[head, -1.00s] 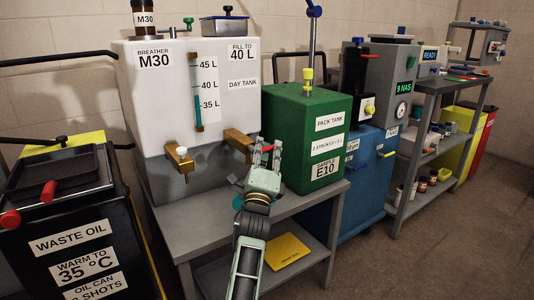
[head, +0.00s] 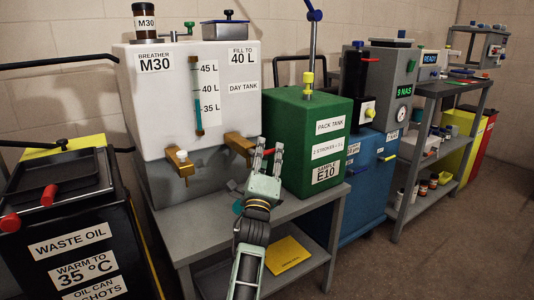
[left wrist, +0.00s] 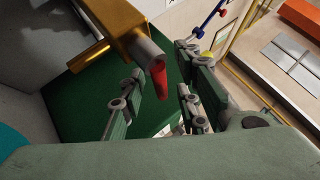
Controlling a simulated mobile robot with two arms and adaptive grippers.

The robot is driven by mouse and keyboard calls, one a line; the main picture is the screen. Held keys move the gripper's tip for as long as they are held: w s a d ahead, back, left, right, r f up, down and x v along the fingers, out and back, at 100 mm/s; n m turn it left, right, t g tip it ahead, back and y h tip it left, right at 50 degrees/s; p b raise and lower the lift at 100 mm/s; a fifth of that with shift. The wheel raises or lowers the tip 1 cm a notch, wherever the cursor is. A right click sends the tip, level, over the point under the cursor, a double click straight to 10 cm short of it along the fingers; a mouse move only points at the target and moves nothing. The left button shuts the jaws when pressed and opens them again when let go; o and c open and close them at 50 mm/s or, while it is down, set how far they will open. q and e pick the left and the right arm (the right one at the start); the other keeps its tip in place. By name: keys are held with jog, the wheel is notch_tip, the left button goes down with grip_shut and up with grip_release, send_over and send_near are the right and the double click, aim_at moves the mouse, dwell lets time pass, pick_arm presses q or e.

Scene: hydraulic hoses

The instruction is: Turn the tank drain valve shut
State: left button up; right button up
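The white-and-grey day tank (head: 160,110) has two brass valves low on its front. The left valve (head: 182,162) carries a white knob. The right valve (head: 238,144) is next to my left gripper (head: 269,147). In the left wrist view this brass valve (left wrist: 113,28) has a grey round end and a red lever (left wrist: 159,82) pointing down. My left gripper's fingers (left wrist: 162,65) are open, one on each side of the lever in that picture. I cannot tell whether either finger touches it. In the head view the fingers mostly hide the lever. My right gripper is not in view.
The green pack tank (head: 287,130) stands close to the right of my left gripper. A grey bench (head: 185,242) carries both tanks, with a yellow sheet (head: 287,254) on its lower shelf. The black waste oil bin (head: 95,210) is at the left. Floor is clear at the right.

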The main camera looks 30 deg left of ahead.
pick_arm(q)
jog(key=v, duration=0.7)
jog(key=shift+w, duration=0.1)
